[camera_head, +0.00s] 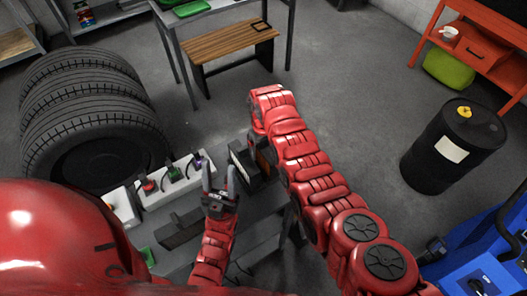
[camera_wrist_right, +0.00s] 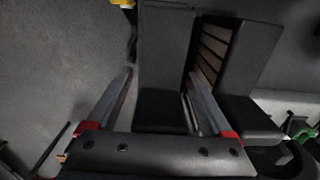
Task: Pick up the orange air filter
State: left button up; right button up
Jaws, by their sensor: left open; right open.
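A brown-orange slatted piece (camera_wrist_right: 212,48), probably the air filter, shows in the right wrist view between two upright dark blocks; most of it is hidden. In the head view a small brown-orange patch (camera_head: 264,157) shows beside my right arm. My right gripper (camera_wrist_right: 160,75) is open, its fingers apart on either side of the nearer dark block (camera_wrist_right: 165,45); I cannot tell whether they touch it. Its right finger lies near the slatted piece. In the head view my right arm hides that gripper. My left gripper (camera_head: 219,180) is open and empty, above the grey workbench, left of the dark blocks.
A white strip (camera_head: 165,183) with small coloured items lies on the bench's left. Stacked tyres (camera_head: 90,120) stand beyond it. A wooden-topped bench (camera_head: 228,40) stands at the back. A black drum (camera_head: 450,145) stands right, with open floor between it and my right arm.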

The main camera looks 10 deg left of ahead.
jog(key=shift+f, duration=0.4)
jog(key=shift+c, duration=0.3)
grip_shut()
